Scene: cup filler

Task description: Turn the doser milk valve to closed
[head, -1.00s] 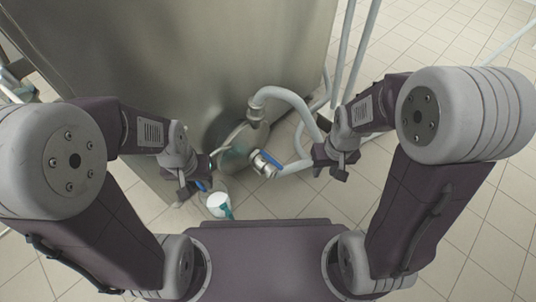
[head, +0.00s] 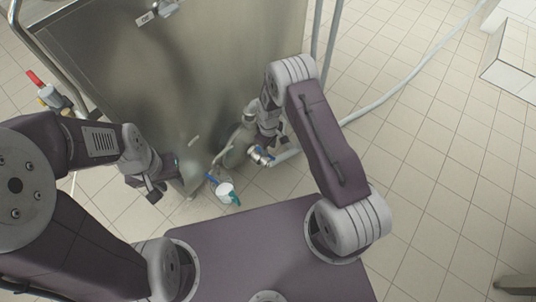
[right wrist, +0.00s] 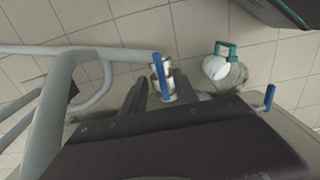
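A metal valve with a blue lever (head: 262,154) sits on the pipe at the foot of the steel machine. In the right wrist view its blue lever (right wrist: 159,76) stands upright in the picture, between my two dark fingers. My right gripper (right wrist: 162,92) is open, with its fingers apart on either side of the valve; I cannot tell whether they touch it. A second blue lever (head: 212,180) is near the cup and also shows in the right wrist view (right wrist: 270,98). My left gripper (head: 155,192) hangs left of the cup, apart from both levers; its opening is unclear.
A white cup (head: 224,190) with a teal handle is below the second blue lever. The steel machine (head: 190,80) fills the back. A red-handled valve (head: 35,79) is at far left. A pale hose (head: 410,78) crosses the floor on the right, which is otherwise largely clear.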

